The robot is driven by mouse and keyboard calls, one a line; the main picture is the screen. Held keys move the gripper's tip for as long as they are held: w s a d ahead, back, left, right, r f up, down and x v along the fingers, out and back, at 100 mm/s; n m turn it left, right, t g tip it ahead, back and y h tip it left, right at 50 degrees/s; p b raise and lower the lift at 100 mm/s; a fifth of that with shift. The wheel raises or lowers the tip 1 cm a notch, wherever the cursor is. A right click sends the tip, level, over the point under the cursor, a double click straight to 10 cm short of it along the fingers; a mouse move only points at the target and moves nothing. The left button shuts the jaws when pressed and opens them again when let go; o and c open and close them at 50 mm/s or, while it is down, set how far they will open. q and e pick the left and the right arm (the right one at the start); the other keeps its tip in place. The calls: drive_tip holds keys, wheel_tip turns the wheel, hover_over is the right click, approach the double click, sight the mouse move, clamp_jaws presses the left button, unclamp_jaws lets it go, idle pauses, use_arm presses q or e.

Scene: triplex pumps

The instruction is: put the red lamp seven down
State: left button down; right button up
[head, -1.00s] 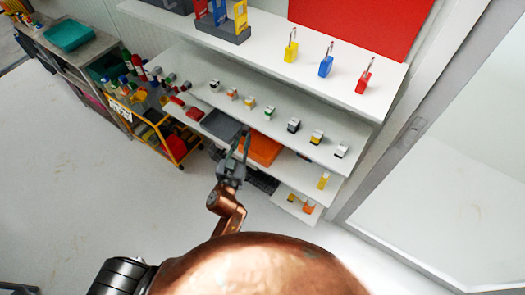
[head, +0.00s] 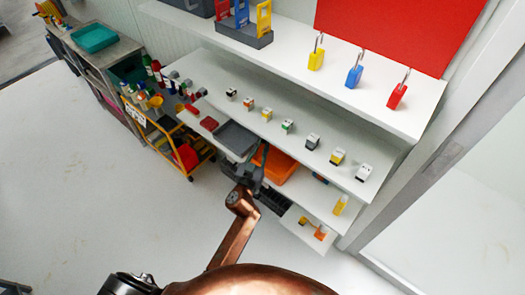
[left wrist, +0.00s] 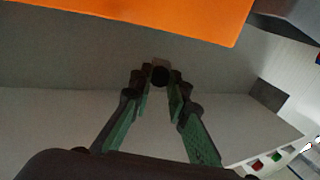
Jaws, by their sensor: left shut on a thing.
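My left gripper (head: 260,158) is beside the front edge of the lower shelf, near the grey tray and the orange tray. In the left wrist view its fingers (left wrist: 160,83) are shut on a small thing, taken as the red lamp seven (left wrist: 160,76). Only its dark round end shows between the fingertips. No red shows on it, and no number can be read. In the head view the held thing is hidden or too small to tell. My right gripper is not in view.
A grey tray (head: 236,138) and an orange tray (head: 283,163) lie on the lower shelf; the orange one also shows in the left wrist view (left wrist: 170,14). Several small blocks stand on the shelf above. A yellow cart (head: 190,163) stands left. The floor (head: 110,215) is clear.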

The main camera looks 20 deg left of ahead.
use_arm(q)
wheel_tip(320, 180, down, 2)
drive_tip(key=shift+f+b, duration=0.2)
drive_tip(key=shift+b, duration=0.2)
drive_tip(key=shift+f+b, duration=0.5)
drive_tip(key=shift+f, duration=0.1)
drive_tip(key=shift+f, duration=0.1)
drive_tip(key=c, duration=1.8)
unclamp_jaws()
drive_tip(key=shift+c, duration=0.2)
